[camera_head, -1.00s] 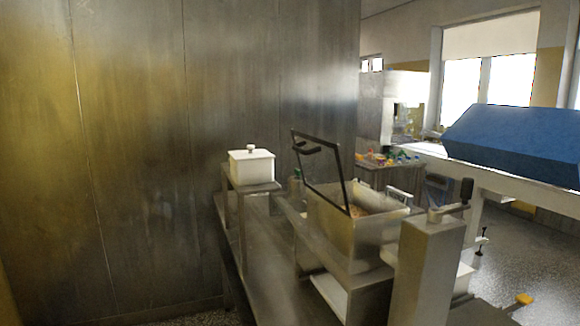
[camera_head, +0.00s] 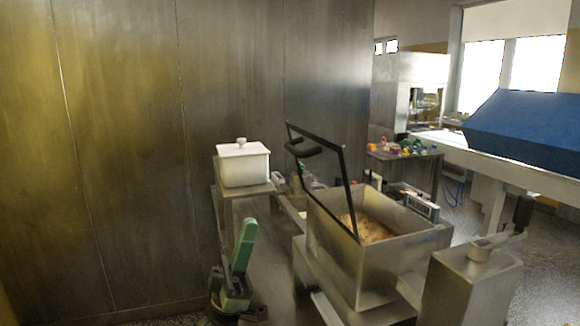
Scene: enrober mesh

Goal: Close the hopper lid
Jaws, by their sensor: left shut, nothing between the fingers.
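The hopper (camera_head: 346,258) is an open-topped steel box right of centre, with light brown material (camera_head: 364,230) inside. Its lid (camera_head: 346,182) is a black-framed, see-through panel standing steeply up at the hopper's left side, so the lid is open. A dark handle (camera_head: 303,149) sits near the lid's upper left corner. My left gripper (camera_head: 244,232), green and dark, is at the lower middle, left of the hopper and below the lid. It is shut and empty, apart from both. My right gripper is not in view.
A white lidded box (camera_head: 243,165) stands on a steel stand left of the hopper. A steel post with a crank (camera_head: 476,285) is at lower right. A blue cover (camera_head: 530,130) is over a white frame at right. A metal wall (camera_head: 120,150) closes off the left.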

